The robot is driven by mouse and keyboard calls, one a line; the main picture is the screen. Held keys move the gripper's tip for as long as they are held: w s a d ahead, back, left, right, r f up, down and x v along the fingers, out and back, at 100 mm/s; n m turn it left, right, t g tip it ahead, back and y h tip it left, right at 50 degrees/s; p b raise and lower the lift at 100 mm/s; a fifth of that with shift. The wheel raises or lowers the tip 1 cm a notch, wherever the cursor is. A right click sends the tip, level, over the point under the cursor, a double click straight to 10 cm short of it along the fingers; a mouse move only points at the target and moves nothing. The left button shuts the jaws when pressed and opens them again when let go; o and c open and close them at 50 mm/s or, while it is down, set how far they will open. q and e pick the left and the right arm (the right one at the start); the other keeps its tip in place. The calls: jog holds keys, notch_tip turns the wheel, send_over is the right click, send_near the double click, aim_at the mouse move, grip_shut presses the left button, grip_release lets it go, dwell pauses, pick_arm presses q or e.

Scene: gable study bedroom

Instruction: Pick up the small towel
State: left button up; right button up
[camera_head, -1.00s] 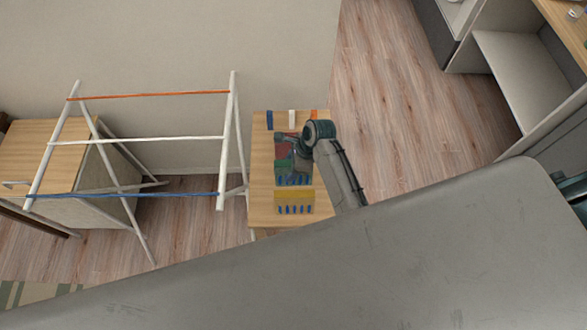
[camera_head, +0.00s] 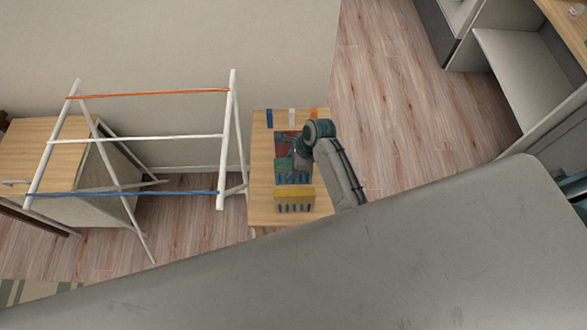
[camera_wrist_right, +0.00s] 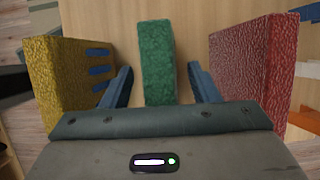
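A green towel (camera_head: 283,165) stands on a small wooden table between a red towel (camera_head: 285,145) and a yellow towel (camera_head: 294,193). In the right wrist view the green towel (camera_wrist_right: 156,62) lies between the two fingers of my right gripper (camera_wrist_right: 158,84), with a gap on each side. The yellow towel (camera_wrist_right: 68,78) is left of the fingers and the red towel (camera_wrist_right: 252,72) right of them. My right gripper (camera_head: 297,167) is open over the table in the head view and partly covers the green towel. My left gripper is not in view.
A white drying rack (camera_head: 137,141) with an orange and a blue bar stands left of the wooden table (camera_head: 260,200). Blue, white and orange pieces lie along the table's back edge. A low cabinet (camera_head: 45,150) is behind the rack. Floor is clear right of the table.

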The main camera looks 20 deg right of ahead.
jog(key=c, duration=1)
jog(key=shift+o, duration=0.2)
